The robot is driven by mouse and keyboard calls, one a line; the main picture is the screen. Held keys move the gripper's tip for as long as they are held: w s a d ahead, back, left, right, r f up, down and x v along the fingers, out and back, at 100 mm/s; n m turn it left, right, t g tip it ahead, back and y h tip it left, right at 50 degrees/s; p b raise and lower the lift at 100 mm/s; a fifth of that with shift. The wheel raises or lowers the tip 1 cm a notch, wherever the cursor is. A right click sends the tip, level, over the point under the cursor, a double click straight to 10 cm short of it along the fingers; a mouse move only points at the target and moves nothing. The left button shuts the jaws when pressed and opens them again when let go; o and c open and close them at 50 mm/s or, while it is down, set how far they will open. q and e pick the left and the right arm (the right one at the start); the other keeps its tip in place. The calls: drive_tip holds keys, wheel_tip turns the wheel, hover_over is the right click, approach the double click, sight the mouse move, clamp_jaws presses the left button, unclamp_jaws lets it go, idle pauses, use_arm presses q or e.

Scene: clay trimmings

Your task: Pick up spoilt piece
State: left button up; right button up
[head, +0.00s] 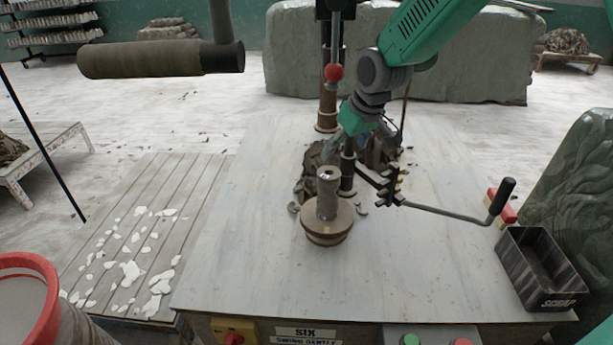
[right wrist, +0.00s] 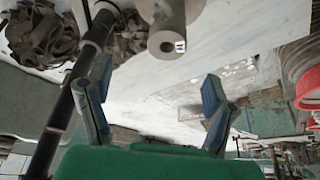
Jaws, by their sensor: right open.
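A grey-brown hollow cylinder (head: 328,190) stands upright on a round stepped base (head: 327,228) on the work table. It is probably the spoilt piece, though no damage can be made out. Its open end, with a small pale mark on the rim, shows at the top of the right wrist view (right wrist: 166,42). My right gripper (head: 363,150) is above the table, behind and to the right of the cylinder, apart from it. Its blue-padded fingers (right wrist: 155,92) are spread with nothing between them. My left gripper is not in view.
A dark post (head: 348,170) and heaped clay trimmings (head: 314,160) stand close behind the cylinder. A crank handle (head: 450,212) reaches across the right. A black scrap box (head: 535,282) sits at the table's right edge. The front left of the table (head: 240,260) is clear.

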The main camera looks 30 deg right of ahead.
sight(334, 171)
drive_tip(key=f, duration=0.1)
drive_tip(key=w+a+f, duration=0.2)
drive_tip(key=shift+f, duration=0.1)
drive_tip(key=f, duration=0.1)
drive_tip(key=w+f, duration=0.1)
drive_tip(key=d+f, duration=0.1)
drive_tip(key=shift+w+f, duration=0.2)
drive_tip(key=shift+w, duration=0.15)
drive_tip(key=shift+d+f, duration=0.25)
drive_tip(key=shift+f, duration=0.05)
wheel_tip(334, 171, down, 2)
drive_tip(key=shift+d+p, duration=0.1)
drive_tip(key=shift+p, duration=0.45)
drive_tip(key=f, duration=0.1)
drive_tip(key=w+a+f, duration=0.1)
drive_tip(key=shift+w+a+f, duration=0.1)
drive_tip(key=shift+a+f, duration=0.15)
drive_tip(key=shift+f, duration=0.05)
drive_tip(key=shift+a, duration=0.3)
drive_tip(key=shift+d, duration=0.15)
drive_tip(key=c, duration=0.6)
drive_tip(key=shift+d, duration=0.2)
drive_tip(key=c, duration=0.8)
drive_tip(key=shift+d, duration=0.2)
clamp_jaws()
drive_tip(key=shift+f, duration=0.1)
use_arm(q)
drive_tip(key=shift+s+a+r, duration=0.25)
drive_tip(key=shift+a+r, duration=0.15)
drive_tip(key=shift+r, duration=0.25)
